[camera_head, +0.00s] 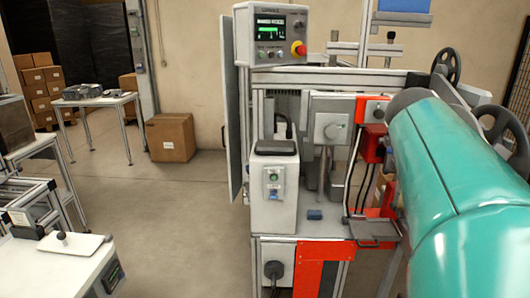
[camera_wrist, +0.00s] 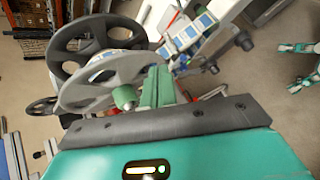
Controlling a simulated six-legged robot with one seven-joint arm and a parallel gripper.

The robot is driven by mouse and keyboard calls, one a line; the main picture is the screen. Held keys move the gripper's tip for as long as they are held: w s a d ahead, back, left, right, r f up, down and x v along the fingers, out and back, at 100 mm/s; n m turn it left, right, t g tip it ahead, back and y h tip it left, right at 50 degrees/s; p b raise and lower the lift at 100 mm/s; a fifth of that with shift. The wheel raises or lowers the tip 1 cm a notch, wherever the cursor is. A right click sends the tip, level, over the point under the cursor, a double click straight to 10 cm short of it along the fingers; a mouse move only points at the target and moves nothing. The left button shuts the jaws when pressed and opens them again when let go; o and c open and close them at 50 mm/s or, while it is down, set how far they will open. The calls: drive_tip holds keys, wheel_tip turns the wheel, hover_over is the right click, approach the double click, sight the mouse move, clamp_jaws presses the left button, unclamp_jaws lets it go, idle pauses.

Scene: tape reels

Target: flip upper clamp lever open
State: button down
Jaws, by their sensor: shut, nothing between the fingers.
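In the wrist view my gripper (camera_wrist: 158,72) shows as green fingers drawn together beyond the dark front bar of its teal body, with nothing seen between them. Just left of the fingers is a grey reel (camera_wrist: 92,88) with a green knob-like piece (camera_wrist: 123,97) close beside them; I cannot tell if they touch. A dark reel (camera_wrist: 68,45) stands behind it. I cannot pick out the upper clamp lever with certainty in either view. In the head view my teal arm covers the right side of the machine (camera_head: 331,102) and hides my gripper.
A control panel (camera_head: 270,36) with a red stop button tops the machine. A dark handwheel-like reel (camera_head: 446,66) stands near my arm. A white table (camera_head: 66,262) is at lower left, and a cardboard box (camera_head: 171,137) sits on the floor. Floor between is clear.

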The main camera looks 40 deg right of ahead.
drive_tip(key=w+d+f+m+g+h, duration=0.1)
drive_tip(key=w+d+f+g, duration=0.1)
drive_tip(key=w+f, duration=0.4)
drive_tip(key=w+d+f+m+g+h, duration=0.1)
drive_tip(key=w+f+g, duration=0.3)
drive_tip(key=f, duration=1)
drive_tip(key=w+d, duration=0.1)
drive_tip(key=w, duration=0.2)
drive_tip(key=shift+m, duration=0.3)
drive_tip(key=shift+s+f, duration=0.1)
drive_tip(key=shift+f, duration=0.05)
drive_tip(key=s+d, duration=0.6)
drive_tip(key=s, duration=0.3)
drive_tip(key=shift+s+d+f, duration=0.2)
drive_tip(key=shift+d, duration=0.05)
drive_tip(key=shift+r, duration=0.1)
